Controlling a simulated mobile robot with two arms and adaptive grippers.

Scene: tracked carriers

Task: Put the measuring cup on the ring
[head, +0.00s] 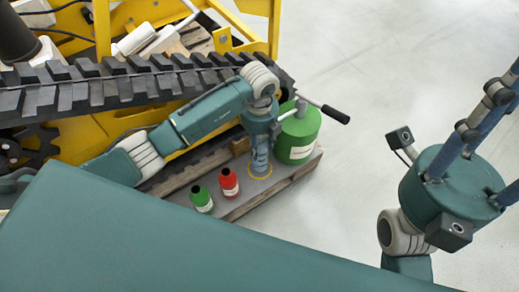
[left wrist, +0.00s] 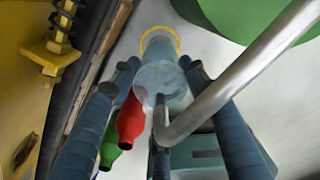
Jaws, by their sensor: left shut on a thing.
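The measuring cup (left wrist: 160,78) is a clear, bluish vessel between the fingers of my left gripper (head: 260,160). The left gripper is shut on it and points down over the grey board. The yellow ring (head: 262,180) lies on the board below the gripper. In the left wrist view the ring (left wrist: 178,42) shows around the cup's far end; I cannot tell whether the cup touches the board. My right gripper (head: 490,110) is at the right, away from the board, with its fingers partly out of frame.
A green canister (head: 297,140) stands close right of the left gripper, with a grey bent bar and black grip (head: 335,114) beside it. A red bottle (head: 229,184) and a green bottle (head: 201,200) stand to the left. A black track (head: 120,88) runs behind. Open floor lies right.

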